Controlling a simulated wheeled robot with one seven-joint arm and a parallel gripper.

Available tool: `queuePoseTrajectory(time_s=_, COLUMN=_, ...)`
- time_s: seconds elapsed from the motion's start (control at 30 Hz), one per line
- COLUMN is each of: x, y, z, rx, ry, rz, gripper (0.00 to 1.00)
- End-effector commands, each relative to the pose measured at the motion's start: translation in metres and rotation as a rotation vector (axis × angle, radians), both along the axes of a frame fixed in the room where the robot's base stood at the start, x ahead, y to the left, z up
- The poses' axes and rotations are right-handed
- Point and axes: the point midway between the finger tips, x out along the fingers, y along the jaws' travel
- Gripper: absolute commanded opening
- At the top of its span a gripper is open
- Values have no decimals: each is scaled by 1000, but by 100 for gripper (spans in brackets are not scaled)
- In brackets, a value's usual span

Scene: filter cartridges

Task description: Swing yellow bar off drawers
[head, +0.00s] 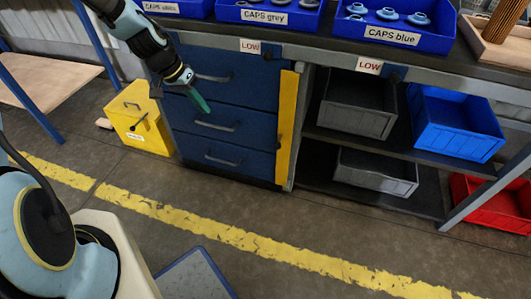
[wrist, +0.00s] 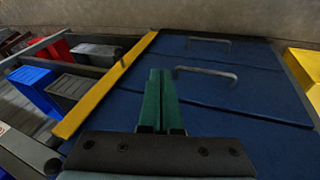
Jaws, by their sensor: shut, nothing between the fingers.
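The yellow bar (head: 287,122) stands upright along the right edge of the blue drawers (head: 245,97). It covers only a narrow strip at that edge, and the drawer handles are clear of it. In the wrist view the yellow bar (wrist: 108,84) runs slantwise to the left of my gripper (wrist: 160,72), along the side of the blue drawer fronts (wrist: 215,95). My gripper (head: 200,103) is shut and empty, its green fingers together in front of the upper left drawer front. It is apart from the bar.
A yellow box (head: 138,118) stands on the floor left of the drawers. Grey bins (head: 357,120) and a blue bin (head: 455,140) sit on open shelves at right, with a red bin (head: 490,205) lower down. Blue cap trays (head: 405,38) stand on the worktop.

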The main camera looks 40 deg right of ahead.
Motion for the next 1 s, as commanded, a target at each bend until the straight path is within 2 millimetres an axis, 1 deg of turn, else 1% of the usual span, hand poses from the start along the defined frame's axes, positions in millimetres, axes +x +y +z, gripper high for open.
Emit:
queuePoseTrajectory(time_s=0.03, x=-7, y=-25, z=-34, rx=-44, ry=19, rz=-43, gripper=0)
queuePoseTrajectory(time_s=0.1, x=-15, y=-51, z=-54, rx=-96, ry=31, rz=-90, gripper=0)
queuePoseTrajectory(time_s=0.2, x=-23, y=-78, z=-70, rx=-152, ry=42, rz=-133, gripper=0)
queuePoseTrajectory(time_s=0.3, x=-27, y=-92, z=-78, rx=-183, ry=46, rz=-156, gripper=0)
queuePoseTrajectory(time_s=0.4, x=-29, y=-98, z=-79, rx=-194, ry=47, rz=-164, gripper=0)
queuePoseTrajectory(time_s=0.67, x=-29, y=-97, z=-78, rx=-193, ry=48, rz=-163, gripper=0)
queuePoseTrajectory(time_s=0.77, x=-30, y=-98, z=-81, rx=-192, ry=49, rz=-164, gripper=0)
queuePoseTrajectory(time_s=0.87, x=-32, y=-102, z=-88, rx=-192, ry=50, rz=-163, gripper=0)
queuePoseTrajectory(time_s=1.0, x=-39, y=-114, z=-108, rx=-192, ry=51, rz=-163, gripper=0)
